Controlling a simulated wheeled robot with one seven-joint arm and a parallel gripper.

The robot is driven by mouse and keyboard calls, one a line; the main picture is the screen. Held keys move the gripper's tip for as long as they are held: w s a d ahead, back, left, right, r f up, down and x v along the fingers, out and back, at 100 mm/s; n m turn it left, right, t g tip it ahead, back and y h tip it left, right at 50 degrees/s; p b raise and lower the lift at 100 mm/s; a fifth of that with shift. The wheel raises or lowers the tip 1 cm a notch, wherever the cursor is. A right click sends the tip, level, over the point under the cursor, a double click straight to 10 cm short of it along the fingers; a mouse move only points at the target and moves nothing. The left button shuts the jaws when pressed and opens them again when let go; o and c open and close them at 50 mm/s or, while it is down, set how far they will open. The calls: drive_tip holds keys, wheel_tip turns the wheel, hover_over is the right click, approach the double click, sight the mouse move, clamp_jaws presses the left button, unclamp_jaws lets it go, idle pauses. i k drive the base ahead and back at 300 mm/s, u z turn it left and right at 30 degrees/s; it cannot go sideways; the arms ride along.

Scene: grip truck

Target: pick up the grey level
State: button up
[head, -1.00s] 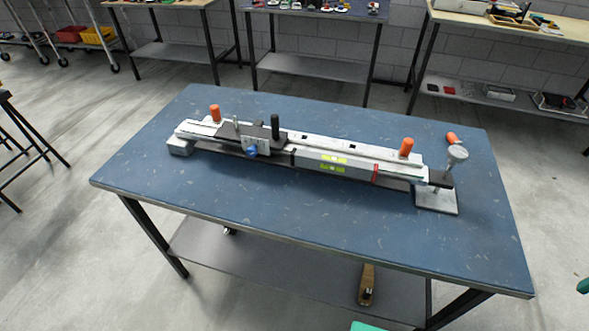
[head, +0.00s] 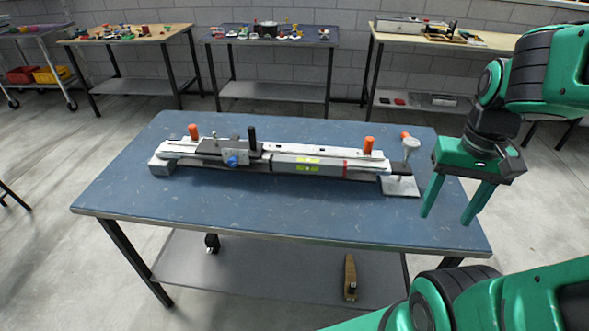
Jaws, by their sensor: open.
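The grey level (head: 307,167) is a long grey bar with yellow-green vials and a red band near its right end. It lies lengthwise along the front of a long pale rail fixture (head: 300,150) on the blue table. The fixture has orange knobs, a black handle and a blue knob. My gripper (head: 447,212) is green, fingers pointing down, open and empty. In the picture it is at the table's right edge, right of the level and apart from it.
The blue table (head: 250,220) has free room in front of the fixture. A metal post on a plate (head: 400,187) stands at the fixture's right end. A lower shelf (head: 260,270) holds a brown tool (head: 350,278). Other workbenches stand behind.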

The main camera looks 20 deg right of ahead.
sight(331, 167)
drive_tip(key=u, duration=1.85)
drive_tip(key=k, duration=1.25)
drive_tip(key=z, duration=0.65)
drive_tip(key=i, duration=0.95)
